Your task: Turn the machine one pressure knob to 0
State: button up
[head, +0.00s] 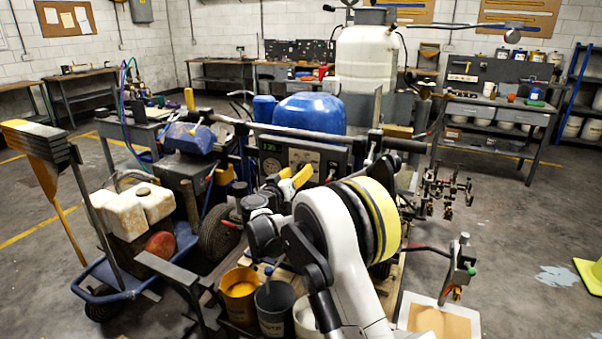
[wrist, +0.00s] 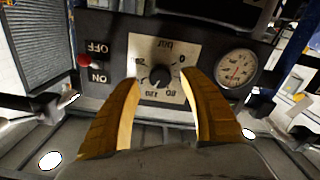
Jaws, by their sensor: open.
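The pressure knob (wrist: 159,77) is small, round and black, on a white dial plate (wrist: 150,94) that appears upside down in the wrist view. The plate's "0" mark lies up and right of the knob; the pointer's setting is too small to read surely. My gripper (wrist: 162,80) is open, its yellow fingers one on each side of the knob, with a gap on both sides. Contact is not seen, and the depth to the panel is unclear. In the head view, my gripper (head: 295,182) is in front of the machine's control panel (head: 329,158), and my arm hides part of it.
A round gauge (wrist: 236,68) sits right of the dial and a red switch (wrist: 84,61) left of it. A handlebar (head: 290,133) crosses above the panel. Buckets (head: 239,288) stand below my arm.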

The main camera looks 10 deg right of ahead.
aim_at(301, 168)
jog(key=shift+b+x, duration=0.35)
jog(key=shift+x, duration=1.3)
grip_shut()
